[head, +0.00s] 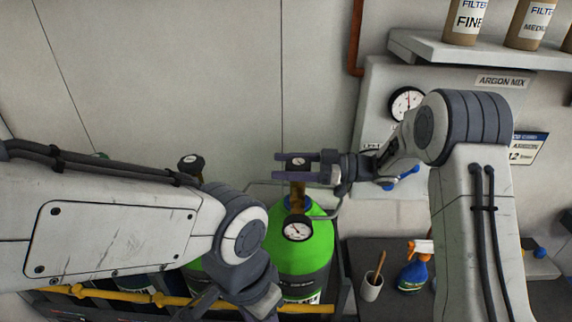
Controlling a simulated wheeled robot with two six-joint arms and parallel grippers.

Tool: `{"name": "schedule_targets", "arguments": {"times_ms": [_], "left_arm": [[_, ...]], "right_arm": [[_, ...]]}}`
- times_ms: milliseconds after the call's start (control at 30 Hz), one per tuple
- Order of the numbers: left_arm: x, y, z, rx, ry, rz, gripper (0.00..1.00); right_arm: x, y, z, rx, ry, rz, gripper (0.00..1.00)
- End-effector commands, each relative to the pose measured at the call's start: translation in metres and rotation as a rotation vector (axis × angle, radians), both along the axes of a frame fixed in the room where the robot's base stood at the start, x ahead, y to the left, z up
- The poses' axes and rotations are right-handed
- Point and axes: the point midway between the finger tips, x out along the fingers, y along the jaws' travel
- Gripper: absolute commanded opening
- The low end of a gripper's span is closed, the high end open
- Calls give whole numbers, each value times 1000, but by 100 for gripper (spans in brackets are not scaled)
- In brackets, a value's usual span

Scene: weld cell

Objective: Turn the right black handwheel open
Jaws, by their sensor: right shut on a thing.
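The right black handwheel (298,161) sits on top of the brass valve (297,195) of a green gas cylinder (318,250). My right gripper (293,167) reaches in from the right. Its two dark fingers lie on the near and far sides of the handwheel, shut on it. The fingers hide part of the wheel's rim. Another black handwheel (190,163) shows further left, above my left forearm. My left arm covers most of the cylinder below it. The left wrist is at the bottom of the view, and its fingers are not visible.
A round gauge (298,229) faces forward on the right cylinder. A yellow rail (305,308) crosses in front of the cylinders. A wall panel with a gauge (406,104), a cup (371,287) and a spray bottle (415,268) are to the right. A shelf (430,47) holds filter canisters.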

Motion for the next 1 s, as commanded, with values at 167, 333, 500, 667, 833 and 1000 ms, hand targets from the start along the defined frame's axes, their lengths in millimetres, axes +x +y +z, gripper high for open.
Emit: {"name": "schedule_targets", "arguments": {"times_ms": [167,333,500,667,833,1000], "left_arm": [[0,0,0,0,0,0,50],[0,0,0,0,0,0,50],[0,0,0,0,0,0,50],[0,0,0,0,0,0,50],[0,0,0,0,0,0,50],[0,0,-1,0,0,0,50]], "right_arm": [[-1,0,0,2,-1,51,18],[-2,0,1,2,-1,71,18],[-2,0,1,3,-2,73,18],[-2,0,1,3,-2,73,18],[-2,0,1,3,-2,73,100],[-2,-1,0,2,-2,72,100]]}}
